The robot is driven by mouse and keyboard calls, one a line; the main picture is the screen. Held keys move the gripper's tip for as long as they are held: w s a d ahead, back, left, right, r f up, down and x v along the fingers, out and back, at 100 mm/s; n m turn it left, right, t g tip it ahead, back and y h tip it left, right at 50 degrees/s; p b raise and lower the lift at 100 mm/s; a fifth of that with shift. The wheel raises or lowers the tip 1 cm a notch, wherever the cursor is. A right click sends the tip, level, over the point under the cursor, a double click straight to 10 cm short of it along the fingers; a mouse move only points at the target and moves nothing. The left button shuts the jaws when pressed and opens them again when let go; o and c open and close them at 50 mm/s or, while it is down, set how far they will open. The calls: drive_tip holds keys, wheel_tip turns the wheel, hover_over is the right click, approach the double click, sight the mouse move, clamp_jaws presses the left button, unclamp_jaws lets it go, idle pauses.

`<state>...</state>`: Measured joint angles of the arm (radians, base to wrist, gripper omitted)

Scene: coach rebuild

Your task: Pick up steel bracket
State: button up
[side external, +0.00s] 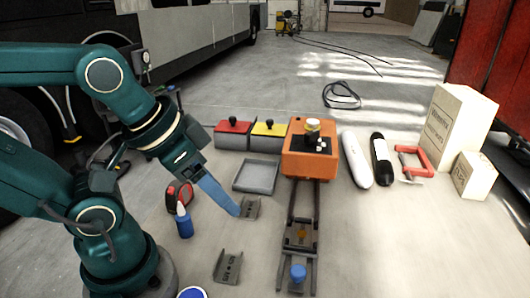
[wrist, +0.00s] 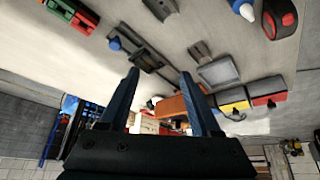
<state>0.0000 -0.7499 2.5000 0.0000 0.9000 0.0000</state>
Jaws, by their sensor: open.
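Two grey steel brackets lie on the work surface. One bracket (side external: 250,208) is just in front of the grey tray; the other (side external: 228,266), with small holes, lies nearer the camera. The wrist view also shows the farther bracket (wrist: 199,50) above and right of the right fingertip, and the nearer bracket (wrist: 160,8) at the top edge. My gripper (wrist: 160,73) is open with nothing between its blue fingers. In the side view my gripper (side external: 237,211) points down, its tip overlapping the farther bracket's left edge; I cannot tell the gap.
The grey tray (side external: 236,177) stands behind the farther bracket. An orange unit (side external: 310,163) with dark rails (side external: 289,220) is to the right. A blue-and-white bottle (side external: 183,222) and a red-black tape measure (side external: 171,195) stand left.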

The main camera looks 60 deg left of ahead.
drive_tip(key=shift+c, duration=0.3)
drive_tip(key=shift+c, duration=1.1)
